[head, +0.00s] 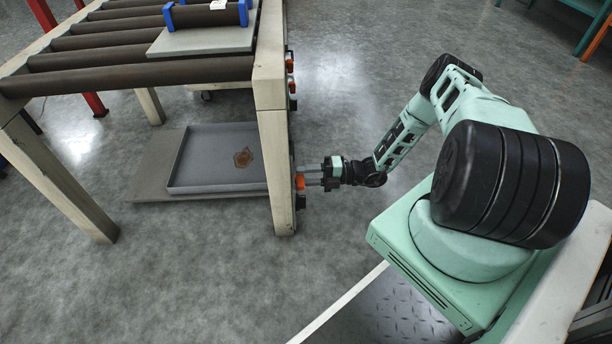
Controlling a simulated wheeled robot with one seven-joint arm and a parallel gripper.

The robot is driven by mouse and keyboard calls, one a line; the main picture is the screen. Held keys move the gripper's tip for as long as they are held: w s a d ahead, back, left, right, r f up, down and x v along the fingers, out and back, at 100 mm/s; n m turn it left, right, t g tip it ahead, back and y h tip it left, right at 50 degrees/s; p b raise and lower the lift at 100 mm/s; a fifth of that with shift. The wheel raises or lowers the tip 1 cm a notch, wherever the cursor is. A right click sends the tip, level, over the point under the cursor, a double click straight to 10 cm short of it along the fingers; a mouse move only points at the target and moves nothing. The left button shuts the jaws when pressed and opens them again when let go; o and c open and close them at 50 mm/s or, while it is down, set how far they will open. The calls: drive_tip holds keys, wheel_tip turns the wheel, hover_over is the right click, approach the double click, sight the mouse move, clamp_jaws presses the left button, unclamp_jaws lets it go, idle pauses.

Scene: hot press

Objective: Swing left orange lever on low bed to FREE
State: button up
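A low orange lever (299,183) sits on the outer side of the cream roller-table post (277,165), close to the floor. My gripper (308,176) reaches left to this post, with its fingertips at the lever. Two grey fingers show, but I cannot tell whether they are apart around the lever, closed on it or only beside it. The lever's far side and any FREE marking are hidden or too small to read. A low bed is not clearly identifiable; a grey tray (180,187) lies on a flat plate behind the post.
Two more orange knobs or levers, an upper (289,65) and a lower (292,86), sit higher on the same frame. Dark rollers (140,75) top the table, with a blue-ended roller (205,15) on a plate. The floor (200,285) in front is clear.

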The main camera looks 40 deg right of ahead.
drive_tip(key=p+v, duration=0.4)
drive_tip(key=v, duration=1.3)
drive_tip(key=shift+s, duration=0.2)
drive_tip(key=shift+d, duration=0.15)
